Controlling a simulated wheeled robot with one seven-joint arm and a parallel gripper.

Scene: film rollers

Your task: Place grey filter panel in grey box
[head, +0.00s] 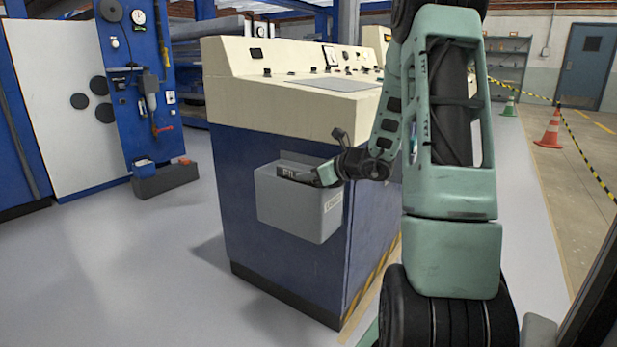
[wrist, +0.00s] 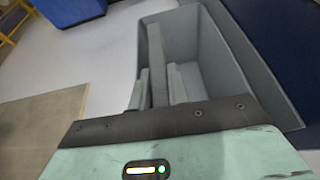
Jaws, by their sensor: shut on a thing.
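The grey box (head: 298,212) is fixed to the side of the blue and cream console, with its open top facing up. My gripper (head: 322,176) is at the right end of the box's opening. It is shut on the grey filter panel (head: 292,174), whose dark face with pale lettering shows at the opening. In the wrist view the panel (wrist: 157,62) is seen edge-on between my two fingers (wrist: 158,90), over the left part of the box (wrist: 250,75). The panel's lower part is hidden, so I cannot tell how deep it sits.
The console (head: 290,85) stands directly behind the box. A dark bin (head: 165,180) sits on the floor at left by a blue machine. Orange and green cones (head: 550,130) and yellow-black tape are at right. The grey floor in front is clear.

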